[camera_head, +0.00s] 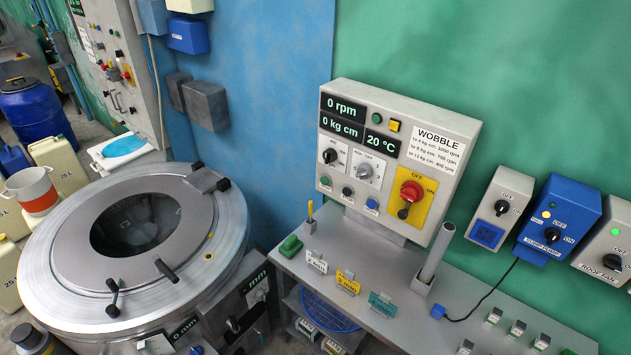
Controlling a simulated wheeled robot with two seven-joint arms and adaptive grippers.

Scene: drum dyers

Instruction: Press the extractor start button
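The extractor control panel (453,125) is a pale upright box on the bench, reading 0 rpm, 0 kg cm and 20 °C. Along its lower left edge sit a small green button (325,181), a dark grey-green button (347,191) and a blue button (371,204). Their labels are too small to read, so I cannot tell which is the start button. A red rotary switch (411,191) on a yellow plate is at the right. The round steel drum machine (70,262) stands at the left. Neither gripper is in view.
The grey bench (398,262) holds small tags, a green block (290,246) and an upright grey tube (436,252) in front of the panel's right side. Wall switch boxes, including a blue pump box (558,214), are at the right. Buckets and jugs crowd the far left.

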